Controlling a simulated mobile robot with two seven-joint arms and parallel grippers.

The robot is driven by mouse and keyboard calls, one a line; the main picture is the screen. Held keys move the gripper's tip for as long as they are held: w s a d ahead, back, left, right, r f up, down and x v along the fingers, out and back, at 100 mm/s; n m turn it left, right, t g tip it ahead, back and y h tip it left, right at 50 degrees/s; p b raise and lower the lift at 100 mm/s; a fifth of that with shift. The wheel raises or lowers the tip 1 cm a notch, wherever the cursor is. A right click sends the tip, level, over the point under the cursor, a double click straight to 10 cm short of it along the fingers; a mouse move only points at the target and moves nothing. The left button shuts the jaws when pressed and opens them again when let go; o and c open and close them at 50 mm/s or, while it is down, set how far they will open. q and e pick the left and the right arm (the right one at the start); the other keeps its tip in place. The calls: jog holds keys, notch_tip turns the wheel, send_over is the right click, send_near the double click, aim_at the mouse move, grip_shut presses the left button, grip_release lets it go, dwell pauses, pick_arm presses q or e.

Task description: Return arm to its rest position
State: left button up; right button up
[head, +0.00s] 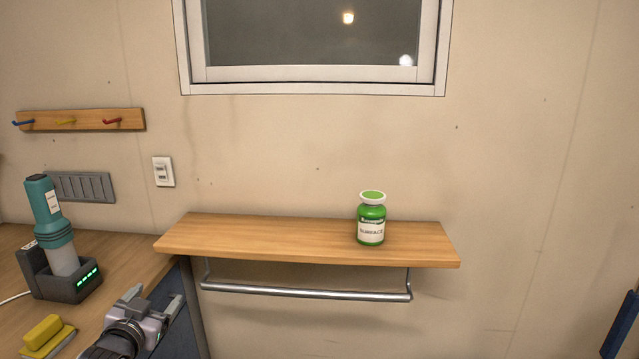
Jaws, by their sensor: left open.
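My left gripper (155,300) is at the lower left of the head view, in front of the right end of the wooden counter. Its two fingers are apart, and I see nothing between them. It is well to the left of and below the green bottle on the shelf and touches nothing that I can see. My right gripper is not in view.
A green bottle (371,222) with a white-rimmed lid stands upright on a wooden wall shelf (270,236) above a metal rail (300,291). The counter (110,262) holds a teal device (46,210) in a dark dock and a yellow sponge (44,332).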

pick_arm(q)
jog(key=s+d+f+g+h, duration=0.15)
jog(key=s+d+f, duration=0.25)
jog(key=s+f, duration=0.4)
jog(key=s+d+f+g+h, duration=0.15)
jog(key=s+d+f, duration=0.25)
jog(key=s+f, duration=0.45)
jog(key=s+d+f+g, duration=0.1)
jog(key=s+d+f, duration=0.1)
jog(key=s, duration=0.6)
jog(key=s+d+f+g, duration=0.2)
jog(key=s+d, duration=0.1)
jog(key=s, duration=0.6)
jog(key=shift+n, duration=0.4)
jog(key=shift+f, duration=0.1)
